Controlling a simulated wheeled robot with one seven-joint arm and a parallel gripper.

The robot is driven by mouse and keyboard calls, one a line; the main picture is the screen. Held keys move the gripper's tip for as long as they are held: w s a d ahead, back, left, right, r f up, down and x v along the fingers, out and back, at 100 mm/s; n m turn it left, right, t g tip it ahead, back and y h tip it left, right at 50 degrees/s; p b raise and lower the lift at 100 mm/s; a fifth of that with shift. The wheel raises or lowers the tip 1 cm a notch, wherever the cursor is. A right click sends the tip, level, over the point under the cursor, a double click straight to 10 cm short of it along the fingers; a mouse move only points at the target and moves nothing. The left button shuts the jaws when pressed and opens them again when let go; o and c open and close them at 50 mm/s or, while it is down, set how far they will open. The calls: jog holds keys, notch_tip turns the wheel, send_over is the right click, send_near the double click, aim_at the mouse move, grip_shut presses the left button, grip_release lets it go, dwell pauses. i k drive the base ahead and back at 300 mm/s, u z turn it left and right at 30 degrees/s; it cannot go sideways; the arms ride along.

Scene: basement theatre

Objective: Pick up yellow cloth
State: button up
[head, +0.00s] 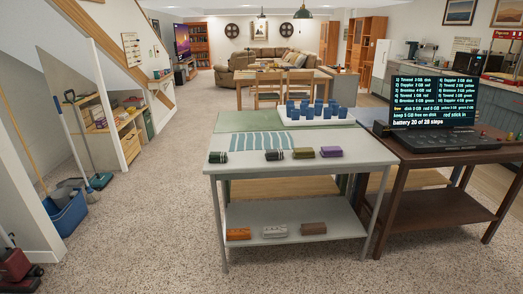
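I cannot make out a clearly yellow cloth in the head view. Several small folded or block-like bundles lie on the pale table (240,181). They are a dark green striped one (218,157), a black one with white marks (274,155), an olive-green one (303,153) and a purple one (330,151). On the table's lower shelf (290,216) lie an orange bundle (238,234), a pale grey one (275,231) and a brown one (314,228). They are too small to tell whether each is cloth. My gripper is not in view.
A blue-striped mat (250,142) lies behind the front row. Blue cups (318,110) stand on a white board farther back. A dark brown table (427,153) with a text screen (436,101) adjoins on the right. Carpet (150,230) is clear in front and left.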

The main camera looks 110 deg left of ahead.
aim_at(302, 153)
jog(key=u, duration=3.25)
jog(key=i, duration=1.55)
jog(key=z, duration=0.75)
jog(key=i, duration=0.4)
jog(key=z, duration=0.25)
